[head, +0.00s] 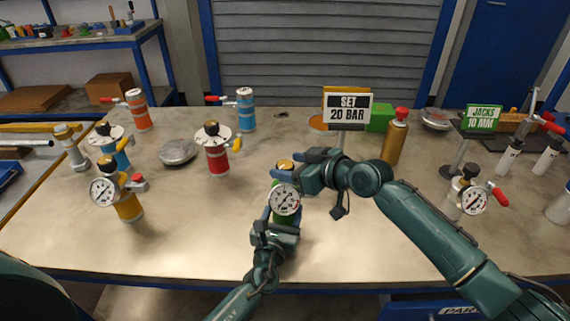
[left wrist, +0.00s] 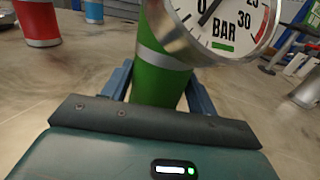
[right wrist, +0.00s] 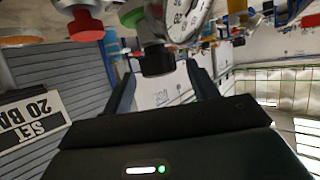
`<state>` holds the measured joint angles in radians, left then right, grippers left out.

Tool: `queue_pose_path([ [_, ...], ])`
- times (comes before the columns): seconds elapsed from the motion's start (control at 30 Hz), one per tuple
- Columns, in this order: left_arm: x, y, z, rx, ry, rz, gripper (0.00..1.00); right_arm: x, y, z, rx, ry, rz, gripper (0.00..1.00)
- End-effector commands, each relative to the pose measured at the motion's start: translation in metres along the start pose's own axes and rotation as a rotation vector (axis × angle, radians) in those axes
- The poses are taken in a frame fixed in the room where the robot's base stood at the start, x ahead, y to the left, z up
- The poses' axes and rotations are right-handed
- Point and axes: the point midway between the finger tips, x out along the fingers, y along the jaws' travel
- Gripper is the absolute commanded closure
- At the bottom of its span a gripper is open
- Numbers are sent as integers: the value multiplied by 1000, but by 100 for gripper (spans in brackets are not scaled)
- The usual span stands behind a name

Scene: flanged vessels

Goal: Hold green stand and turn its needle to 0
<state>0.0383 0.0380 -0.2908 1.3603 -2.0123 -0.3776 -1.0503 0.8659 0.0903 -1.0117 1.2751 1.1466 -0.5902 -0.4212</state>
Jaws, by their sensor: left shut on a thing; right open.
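The green stand (head: 272,203) stands on the table front centre, with a round white gauge (head: 285,199) facing me. My left gripper (left wrist: 158,85) is shut around its green body (left wrist: 160,70). The gauge face (left wrist: 225,28) shows large above in the left wrist view; its dark needle is partly cut off and I cannot read it.
A sign (head: 348,107) reading SET 20 BAR stands behind, near a gold bottle (head: 395,142). A red vessel (head: 217,158) and a yellow vessel (head: 127,206) stand left. A white gauged vessel (head: 466,200) is at right. Front left table is clear.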

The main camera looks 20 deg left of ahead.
Motion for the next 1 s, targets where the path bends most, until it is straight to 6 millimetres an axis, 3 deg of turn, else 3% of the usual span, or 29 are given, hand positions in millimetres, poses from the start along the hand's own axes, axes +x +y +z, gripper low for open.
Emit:
queue_pose_path([
  [0.2, 0, 0, 0, 0, 0, 1, 85, 19, 0, 0, 0, 0, 0, 41],
  [0.57, 0, 0, 0, 0, 0, 1, 85, 23, 0, 0, -1, 0, 1, 41],
  [1.0, 0, 0, 0, 0, 0, 1, 85, 23, 0, 0, 0, 0, 1, 76],
])
